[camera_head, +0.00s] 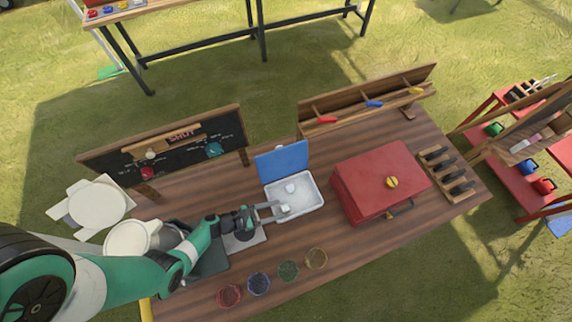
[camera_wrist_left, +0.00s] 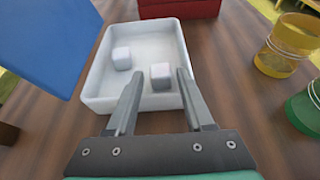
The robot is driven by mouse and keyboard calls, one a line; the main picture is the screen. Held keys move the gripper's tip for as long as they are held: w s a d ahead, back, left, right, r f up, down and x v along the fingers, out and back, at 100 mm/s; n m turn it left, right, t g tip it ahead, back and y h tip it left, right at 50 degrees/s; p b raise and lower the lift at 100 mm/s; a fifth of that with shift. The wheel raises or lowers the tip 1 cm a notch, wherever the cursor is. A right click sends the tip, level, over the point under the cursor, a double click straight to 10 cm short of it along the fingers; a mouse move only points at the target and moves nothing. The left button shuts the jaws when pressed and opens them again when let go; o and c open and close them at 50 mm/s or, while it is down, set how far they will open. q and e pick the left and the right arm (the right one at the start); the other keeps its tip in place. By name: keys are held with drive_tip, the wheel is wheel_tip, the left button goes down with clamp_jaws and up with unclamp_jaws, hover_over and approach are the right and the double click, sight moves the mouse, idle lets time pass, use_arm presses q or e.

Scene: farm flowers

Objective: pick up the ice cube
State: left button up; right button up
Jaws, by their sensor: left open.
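A white tray (camera_head: 311,204) with a raised blue lid (camera_head: 283,160) stands on the wooden table. Two whitish ice cubes lie in it. In the left wrist view, one ice cube (camera_wrist_left: 160,76) is between the far ends of my left gripper's fingers, and the other ice cube (camera_wrist_left: 121,58) lies farther off to the left. My left gripper (camera_head: 277,211) is open, its fingers reaching over the tray's near side wall. It also shows in the left wrist view (camera_wrist_left: 155,88). I cannot tell whether a finger touches the nearer cube. My right gripper is not in view.
A red box (camera_head: 376,183) stands right of the tray. Several coloured glasses, including a yellow one (camera_head: 316,259), stand along the front edge. A chalkboard (camera_head: 178,148) and a wooden rack (camera_head: 365,103) line the back. A rack of dark items (camera_head: 451,173) is at the right.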

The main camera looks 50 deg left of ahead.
sight(286, 207)
use_arm(q)
drive_tip(key=b+x, duration=0.1)
drive_tip(key=x, duration=0.2)
drive_tip(key=shift+w+d+f, duration=0.1)
drive_tip(key=shift+w+f, duration=0.1)
drive_tip(key=shift+w, duration=0.3)
clamp_jaws()
